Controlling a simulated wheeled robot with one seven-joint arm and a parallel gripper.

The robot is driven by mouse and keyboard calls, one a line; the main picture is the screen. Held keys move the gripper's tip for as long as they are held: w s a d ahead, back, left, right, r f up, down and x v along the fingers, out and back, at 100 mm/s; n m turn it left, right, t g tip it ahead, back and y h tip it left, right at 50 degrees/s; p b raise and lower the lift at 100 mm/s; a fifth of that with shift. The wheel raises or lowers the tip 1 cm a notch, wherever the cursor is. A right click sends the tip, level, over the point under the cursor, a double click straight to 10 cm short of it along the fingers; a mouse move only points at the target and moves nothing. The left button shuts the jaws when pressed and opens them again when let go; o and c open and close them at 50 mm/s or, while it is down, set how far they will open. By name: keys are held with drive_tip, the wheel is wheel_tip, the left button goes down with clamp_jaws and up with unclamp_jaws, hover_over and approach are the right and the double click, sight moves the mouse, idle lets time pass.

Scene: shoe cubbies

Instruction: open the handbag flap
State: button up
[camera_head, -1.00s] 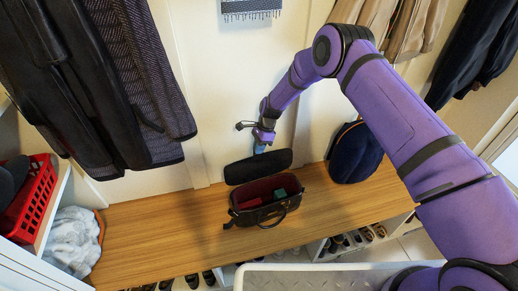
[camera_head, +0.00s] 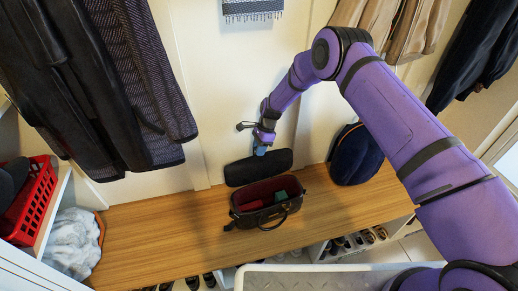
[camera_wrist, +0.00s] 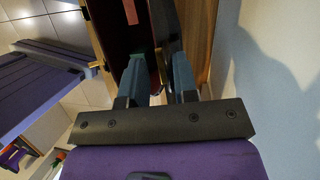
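The dark handbag (camera_head: 240,217) stands on the wooden bench with its mouth uncovered. Its red lining, a red item (camera_head: 250,205) and a green item (camera_head: 281,196) show inside. The black flap (camera_head: 245,171) is swung back from the mouth on the wall side. My gripper (camera_head: 259,152) is at the flap's upper edge, near the wall. In the wrist view, my gripper (camera_wrist: 160,62) has its two blue-grey fingers spread apart, with the dark flap (camera_wrist: 166,25) running up between them. I cannot tell whether either finger touches it.
A dark blue backpack (camera_head: 355,155) stands on the bench (camera_head: 150,230) to the right of the bag. The bench left of the bag is clear. Coats (camera_head: 85,90) hang at left, above a red basket (camera_head: 27,205). The wall (camera_head: 225,110) is close behind my gripper.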

drive_tip(key=v, duration=1)
drive_tip(key=shift+r, duration=0.35)
drive_tip(key=shift+w+d, duration=0.1)
